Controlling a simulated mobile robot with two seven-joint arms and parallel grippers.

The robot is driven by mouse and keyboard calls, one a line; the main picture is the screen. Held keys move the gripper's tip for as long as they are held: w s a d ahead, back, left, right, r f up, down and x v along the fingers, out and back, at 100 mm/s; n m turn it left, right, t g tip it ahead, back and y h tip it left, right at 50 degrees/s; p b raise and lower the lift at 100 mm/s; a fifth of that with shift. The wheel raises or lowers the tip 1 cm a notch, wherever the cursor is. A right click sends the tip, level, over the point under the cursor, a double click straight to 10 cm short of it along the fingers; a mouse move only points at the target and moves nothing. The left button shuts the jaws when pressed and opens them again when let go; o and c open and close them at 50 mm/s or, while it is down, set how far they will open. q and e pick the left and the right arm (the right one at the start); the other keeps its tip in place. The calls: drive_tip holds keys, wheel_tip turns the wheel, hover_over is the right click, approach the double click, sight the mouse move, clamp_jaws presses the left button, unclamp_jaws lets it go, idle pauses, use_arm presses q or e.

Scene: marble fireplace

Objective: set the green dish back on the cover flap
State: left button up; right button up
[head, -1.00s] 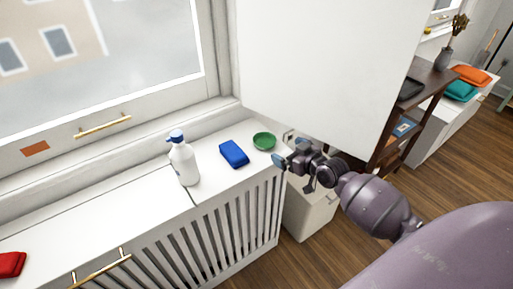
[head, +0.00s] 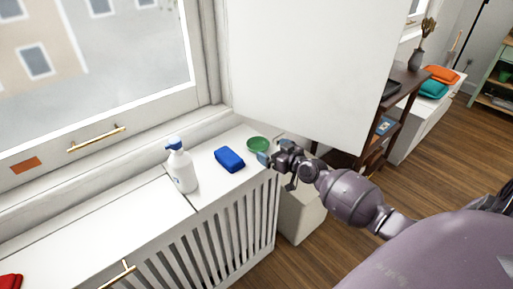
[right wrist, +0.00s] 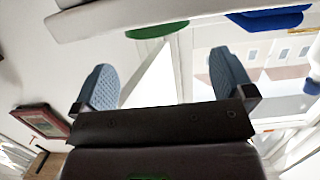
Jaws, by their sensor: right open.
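The green dish (head: 257,143) rests on the white radiator cover top near its right end. In the right wrist view the dish (right wrist: 157,30) shows as a green strip beyond the fingertips. My right gripper (head: 264,158) is open and beside the dish, on its near right side. Its two blue-grey fingers stand wide apart in the right wrist view (right wrist: 164,75), with nothing between them. The cover top has a left panel (head: 120,215) and a right panel (head: 215,190) with a seam between; I cannot tell which is the flap. My left gripper is out of view.
A blue block-like item (head: 229,159) lies left of the dish, and a white spray bottle (head: 181,168) stands farther left. A red item (head: 10,282) is at the lower left. A brass handle (head: 117,279) sits on the cover's front edge. A large white panel (head: 315,70) rises behind the gripper.

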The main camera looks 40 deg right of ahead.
sight(252, 141)
drive_tip(key=shift+x, duration=0.9)
drive_tip(key=shift+w+f, duration=0.15)
drive_tip(key=shift+f, duration=0.1)
drive_tip(key=b+x, duration=0.1)
drive_tip(key=x, duration=0.3)
drive_tip(key=shift+f+b, duration=0.4)
drive_tip(key=shift+w+r, duration=0.1)
drive_tip(key=shift+w, duration=0.2)
drive_tip(key=c, duration=0.9)
drive_tip(key=shift+o, duration=0.2)
drive_tip(key=shift+r, duration=0.15)
